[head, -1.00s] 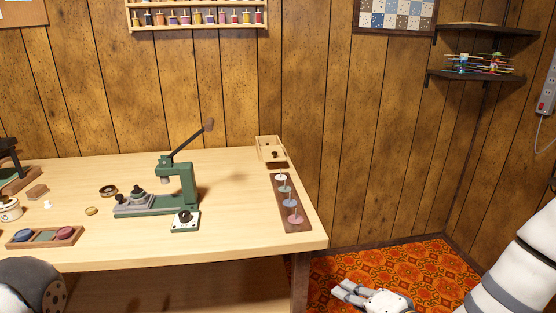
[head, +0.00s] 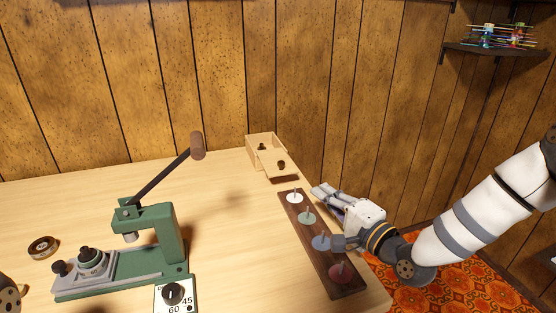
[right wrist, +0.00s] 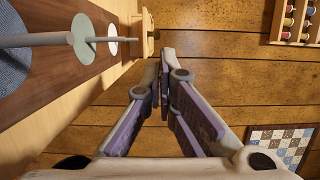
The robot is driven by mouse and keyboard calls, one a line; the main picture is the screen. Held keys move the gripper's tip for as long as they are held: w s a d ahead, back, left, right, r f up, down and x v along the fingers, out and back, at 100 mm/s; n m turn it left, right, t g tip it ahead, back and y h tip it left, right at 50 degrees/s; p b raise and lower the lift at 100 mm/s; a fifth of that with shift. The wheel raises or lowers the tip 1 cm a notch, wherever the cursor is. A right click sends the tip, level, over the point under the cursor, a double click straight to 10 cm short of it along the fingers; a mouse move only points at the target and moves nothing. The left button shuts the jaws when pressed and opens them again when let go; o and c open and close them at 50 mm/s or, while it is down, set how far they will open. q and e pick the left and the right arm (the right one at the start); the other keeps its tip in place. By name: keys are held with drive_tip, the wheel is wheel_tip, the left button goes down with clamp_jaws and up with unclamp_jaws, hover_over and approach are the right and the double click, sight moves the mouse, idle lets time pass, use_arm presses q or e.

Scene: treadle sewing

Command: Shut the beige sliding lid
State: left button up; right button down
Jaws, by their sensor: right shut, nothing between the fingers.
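The beige box (head: 253,146) stands at the back right of the table. Its beige sliding lid (head: 268,162) has a dark knob (head: 281,164) and sits toward the near end. The far part of the box looks uncovered, with a small dark item inside. My right gripper (head: 318,190) is shut and empty, beside the table's right edge, nearer than the box and apart from it. In the right wrist view its fingertips (right wrist: 163,65) point toward the box (right wrist: 145,30), which is partly seen. My left gripper is out of view.
A brown board with several upright pins and coloured discs (head: 320,242) lies along the right table edge, close to my right gripper. A green lever press (head: 160,235) stands left of it. The wood-panelled wall (head: 345,90) rises close behind the box.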

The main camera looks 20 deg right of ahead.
sight(284, 163)
drive_tip(key=b+x, duration=0.1)
drive_tip(key=x, duration=1.1)
drive_tip(key=shift+f, duration=0.15)
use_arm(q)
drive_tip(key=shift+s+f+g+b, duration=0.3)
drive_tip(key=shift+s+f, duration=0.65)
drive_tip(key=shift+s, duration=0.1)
use_arm(e)
drive_tip(key=shift+w+a, duration=0.2)
drive_tip(key=shift+w, duration=0.25)
